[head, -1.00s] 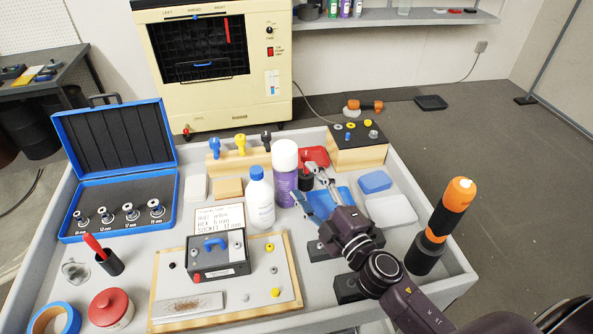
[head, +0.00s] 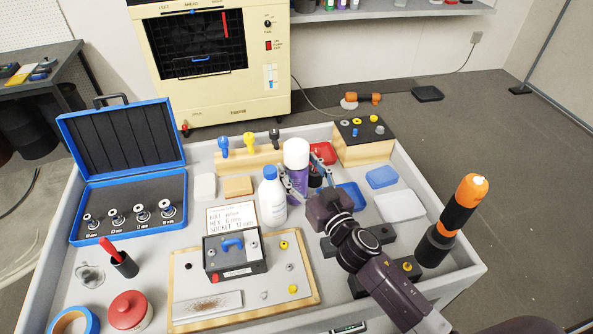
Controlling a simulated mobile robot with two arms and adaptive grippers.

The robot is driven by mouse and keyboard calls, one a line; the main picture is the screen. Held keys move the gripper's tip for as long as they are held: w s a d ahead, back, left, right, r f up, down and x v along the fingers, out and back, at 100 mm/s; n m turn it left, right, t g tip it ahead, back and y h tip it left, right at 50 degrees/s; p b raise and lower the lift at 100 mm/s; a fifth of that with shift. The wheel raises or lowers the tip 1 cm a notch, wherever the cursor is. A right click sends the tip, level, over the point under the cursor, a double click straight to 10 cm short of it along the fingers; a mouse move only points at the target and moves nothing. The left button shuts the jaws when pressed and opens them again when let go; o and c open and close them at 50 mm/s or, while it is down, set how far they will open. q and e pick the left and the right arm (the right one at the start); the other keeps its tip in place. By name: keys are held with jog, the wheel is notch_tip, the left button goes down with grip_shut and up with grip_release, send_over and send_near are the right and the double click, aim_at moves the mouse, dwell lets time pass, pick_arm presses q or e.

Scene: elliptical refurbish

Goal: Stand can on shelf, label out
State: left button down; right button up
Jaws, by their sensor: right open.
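The can is a purple spray can with a white cap (head: 296,153), standing upright in the grey tray behind the white bottle. My right gripper (head: 303,177) is open at the can, with one finger across its lower front and the other at its right side. I cannot tell whether the fingers touch it. The can's lower part is partly hidden by the gripper, and its label is not readable. The grey shelf (head: 390,14) is on the back wall, at the top of the view. My left gripper is not in view.
A white bottle with a blue cap (head: 271,200) stands close left of the can. A wooden block with knobs (head: 362,140) is at the back right, and an orange-black tool (head: 462,200) stands upright at the right. Small bottles stand on the shelf, partly cut off.

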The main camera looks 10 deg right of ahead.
jog(key=shift+x, duration=1.1)
jog(key=shift+w, duration=0.1)
jog(key=shift+c, duration=0.9)
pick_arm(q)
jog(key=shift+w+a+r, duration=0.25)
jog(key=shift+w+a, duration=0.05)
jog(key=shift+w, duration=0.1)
pick_arm(e)
grip_shut()
jog(key=shift+r, duration=0.15)
